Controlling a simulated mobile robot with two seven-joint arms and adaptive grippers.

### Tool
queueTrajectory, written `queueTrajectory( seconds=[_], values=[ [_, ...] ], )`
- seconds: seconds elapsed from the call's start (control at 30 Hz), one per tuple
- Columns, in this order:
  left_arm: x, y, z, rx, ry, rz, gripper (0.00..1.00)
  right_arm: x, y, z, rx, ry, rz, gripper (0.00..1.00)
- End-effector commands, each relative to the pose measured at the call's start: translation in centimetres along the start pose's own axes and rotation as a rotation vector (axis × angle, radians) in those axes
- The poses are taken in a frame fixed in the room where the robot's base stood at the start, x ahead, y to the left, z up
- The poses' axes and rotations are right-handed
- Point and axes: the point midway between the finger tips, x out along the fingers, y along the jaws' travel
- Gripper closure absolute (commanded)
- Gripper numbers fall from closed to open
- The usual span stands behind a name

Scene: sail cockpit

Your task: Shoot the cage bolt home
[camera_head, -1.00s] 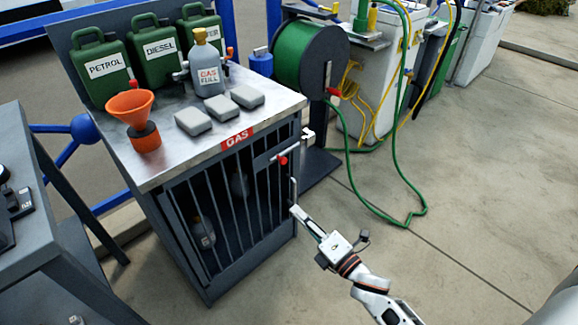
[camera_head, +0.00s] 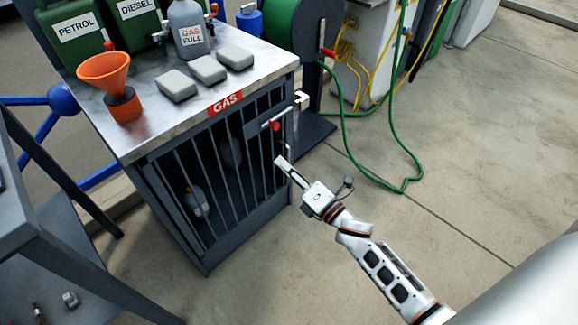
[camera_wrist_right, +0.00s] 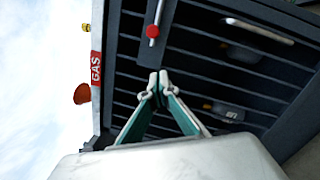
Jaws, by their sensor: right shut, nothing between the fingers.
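The gas cage (camera_head: 215,180) is a dark barred cabinet under a metal top with a red GAS label (camera_head: 225,103). Its bolt (camera_head: 275,125) is a thin light rod with a red knob, near the upper right of the barred front. The bolt also shows in the right wrist view (camera_wrist_right: 153,30), ahead of the fingers. A pale upright handle (camera_head: 288,160) is below and right of the bolt. My right gripper (camera_head: 280,161) is shut and empty, below the bolt, close to the front. In the wrist view its fingertips (camera_wrist_right: 158,80) meet, apart from the knob. My left gripper is not in view.
A green hose (camera_head: 400,150) lies on the floor to the right. Open concrete floor lies in front. A grey bench (camera_head: 30,190) is at left.

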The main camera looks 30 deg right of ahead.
Motion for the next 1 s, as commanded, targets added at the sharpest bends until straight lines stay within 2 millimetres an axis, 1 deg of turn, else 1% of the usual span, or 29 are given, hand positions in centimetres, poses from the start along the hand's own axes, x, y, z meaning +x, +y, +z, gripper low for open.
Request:
queueTrajectory(
  seconds=[0.03,0.3,0.33,0.4,0.5,0.6,0.8,1.0],
  values=[
    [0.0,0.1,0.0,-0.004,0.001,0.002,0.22,1.1,-0.1,0.0,0.0,0.0,0.0,1.0],
    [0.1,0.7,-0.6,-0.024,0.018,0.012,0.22,6.2,-0.2,-0.1,0.001,0.001,-0.002,1.0],
    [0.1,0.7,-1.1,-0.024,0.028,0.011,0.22,6.3,-0.2,0.6,-0.004,0.0,-0.002,1.0],
    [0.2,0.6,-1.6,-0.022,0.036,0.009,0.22,6.5,0.1,1.9,-0.005,-0.001,0.0,1.0],
    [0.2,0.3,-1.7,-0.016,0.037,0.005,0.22,6.8,0.1,2.9,-0.003,0.0,0.001,1.0],
    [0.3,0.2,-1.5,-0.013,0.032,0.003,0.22,7.0,0.1,3.5,-0.002,0.0,0.001,1.0],
    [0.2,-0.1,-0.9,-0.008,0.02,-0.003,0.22,7.0,-0.1,3.9,0.001,0.0,-0.001,1.0],
    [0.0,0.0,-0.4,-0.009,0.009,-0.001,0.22,7.0,-0.1,3.9,0.001,0.0,-0.001,1.0]
  ],
)
